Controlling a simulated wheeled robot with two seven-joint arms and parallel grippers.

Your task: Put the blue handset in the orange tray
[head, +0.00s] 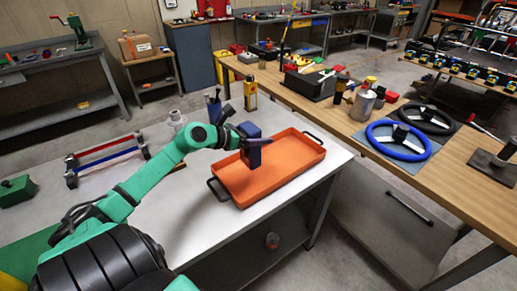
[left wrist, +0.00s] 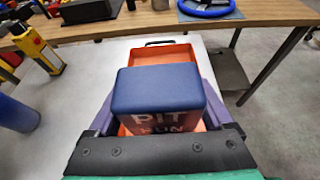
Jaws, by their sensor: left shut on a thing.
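The blue handset (head: 254,152) is a dark blue block, held upright over the left part of the orange tray (head: 232,188). In the left wrist view the handset (left wrist: 158,88) fills the middle, with pale lettering on its near face. My left gripper (head: 247,140) is shut on it, a finger on each side. The tray is shallow, with dark handles at both ends, and stands on the white-topped table. In the left wrist view the tray (left wrist: 166,52) shows behind the handset, partly hidden by it. I cannot tell whether the handset touches the tray floor. My right gripper is not in view.
A yellow handset-like device (head: 250,96) stands beyond the tray. A blue cup (head: 214,105) is behind my left gripper. A red and blue bar frame (head: 106,158) lies at the table's left. The wooden bench (head: 330,118) with a blue steering wheel (head: 398,140) is to the right.

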